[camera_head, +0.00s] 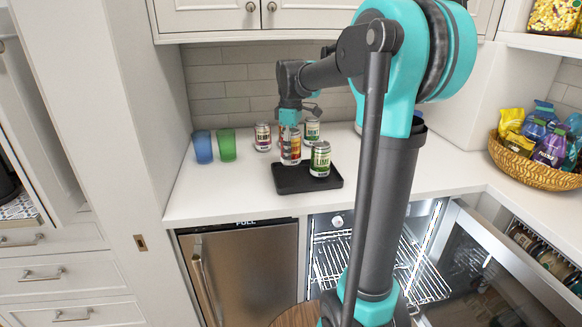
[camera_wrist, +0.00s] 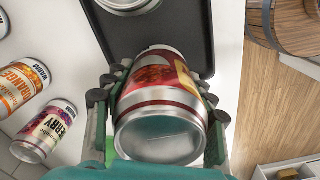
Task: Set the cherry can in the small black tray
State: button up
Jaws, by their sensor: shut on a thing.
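My gripper (camera_head: 290,128) is shut on a red and gold can (camera_wrist: 160,90) with a silver lid. The can is upright, at the back left of the small black tray (camera_head: 305,181); I cannot tell whether its base touches the tray. Its name is not readable. In the wrist view the fingers grip both sides of it, and the tray (camera_wrist: 198,35) lies beyond it. A green-labelled can (camera_head: 320,159) stands on the tray to the right. A pink-purple can (camera_head: 262,137), its label ending in "ERRY" in the wrist view (camera_wrist: 45,130), stands off the tray.
An orange can (camera_wrist: 20,85) and another green can (camera_head: 312,129) stand behind the tray. Blue (camera_head: 203,147) and green (camera_head: 227,145) cups stand at the left. A snack basket (camera_head: 535,170) is at the right. The counter (camera_head: 225,195) is clear left of the tray.

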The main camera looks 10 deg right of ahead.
aim_at(291, 166)
jog(key=shift+f, duration=2.7)
jog(key=o, duration=1.5)
jog(key=shift+f, duration=0.1)
notch_tip(291, 166, up, 12)
jog(key=shift+r, duration=0.15)
